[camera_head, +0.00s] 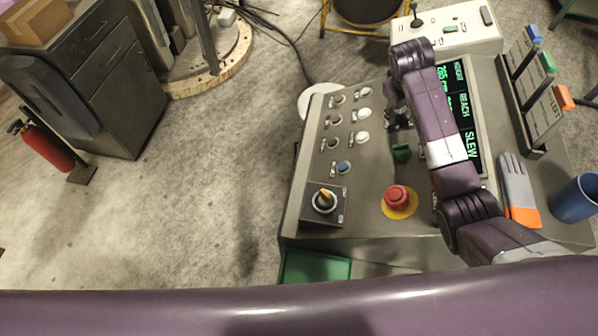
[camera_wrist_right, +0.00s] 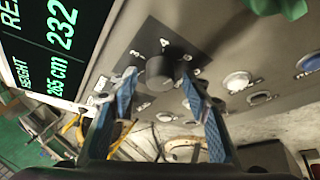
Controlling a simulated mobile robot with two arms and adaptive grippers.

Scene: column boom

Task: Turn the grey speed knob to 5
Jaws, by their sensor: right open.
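The grey speed knob (camera_wrist_right: 161,71) sits on a dark square plate with small white marks in the right wrist view. The marks are too small to read for certain, and so is the knob's setting. My right gripper (camera_wrist_right: 160,80) is open, with one blue finger on each side of the knob. I cannot tell whether the fingers touch it. In the head view my right gripper (camera_head: 398,108) is over the upper middle of the console (camera_head: 330,185), and my arm and gripper mostly hide the knob there. My left gripper is not in view.
A display (camera_head: 465,110) lies partly under my arm. A glove (camera_head: 518,185) and blue cup (camera_head: 575,198) are at right.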

